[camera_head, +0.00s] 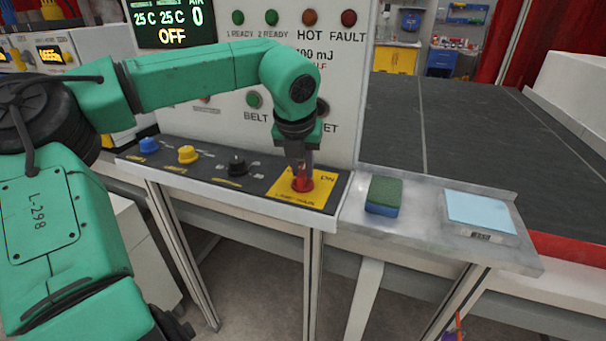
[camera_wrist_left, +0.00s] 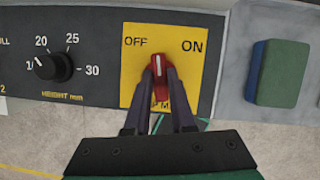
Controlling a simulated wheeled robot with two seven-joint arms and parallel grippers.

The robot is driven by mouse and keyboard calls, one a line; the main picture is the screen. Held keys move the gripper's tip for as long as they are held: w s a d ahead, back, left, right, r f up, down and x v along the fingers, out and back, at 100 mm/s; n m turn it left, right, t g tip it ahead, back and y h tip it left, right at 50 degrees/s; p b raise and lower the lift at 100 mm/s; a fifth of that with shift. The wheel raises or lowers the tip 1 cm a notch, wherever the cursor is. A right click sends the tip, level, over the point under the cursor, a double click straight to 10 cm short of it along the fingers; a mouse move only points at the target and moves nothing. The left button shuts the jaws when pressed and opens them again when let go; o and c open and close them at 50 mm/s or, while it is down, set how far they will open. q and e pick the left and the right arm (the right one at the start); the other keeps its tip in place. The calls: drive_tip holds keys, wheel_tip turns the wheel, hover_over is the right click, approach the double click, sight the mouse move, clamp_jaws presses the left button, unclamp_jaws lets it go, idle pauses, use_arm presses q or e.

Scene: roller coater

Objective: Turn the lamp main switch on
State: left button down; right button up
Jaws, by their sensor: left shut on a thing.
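The lamp main switch (camera_wrist_left: 158,68) is a red rotary knob on a yellow plate (camera_wrist_left: 190,78) marked OFF at left and ON at right. In the left wrist view its white line points nearly straight up, between the two words. In the head view the red knob (camera_head: 302,184) sits at the right end of the dark control panel. My left gripper (camera_wrist_left: 160,85) is shut on the knob, one finger on each side of it; in the head view the gripper (camera_head: 301,172) comes down from above and hides part of the knob. My right gripper is not in view.
A black height knob (camera_wrist_left: 53,67), a yellow knob (camera_head: 188,154) and a blue knob (camera_head: 148,145) are on the same panel. A green and blue sponge (camera_head: 384,195) and a light blue pad (camera_head: 480,212) lie on the ledge to the right. The upright display reads OFF (camera_head: 172,37).

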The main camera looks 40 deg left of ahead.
use_arm(q)
drive_tip(key=m+h, duration=0.1)
drive_tip(key=m, duration=0.1)
drive_tip(key=shift+a+m, duration=0.1)
drive_tip(key=shift+m, duration=0.3)
drive_tip(key=m+h, duration=0.1)
drive_tip(key=m, duration=0.1)
drive_tip(key=shift+r+m+t+p, duration=0.15)
drive_tip(key=shift+m+t+p, duration=0.15)
drive_tip(key=shift+m+p, duration=0.1)
drive_tip(key=m+h+p, duration=0.1)
drive_tip(key=m, duration=0.2)
drive_tip(key=shift+a+p, duration=0.15)
drive_tip(key=shift+p, duration=0.2)
drive_tip(key=shift+m+h+p, duration=0.6)
drive_tip(key=shift+m+p, duration=0.1)
drive_tip(key=shift+m, duration=0.5)
drive_tip(key=c, duration=0.8)
unclamp_jaws()
drive_tip(key=shift+o, duration=0.2)
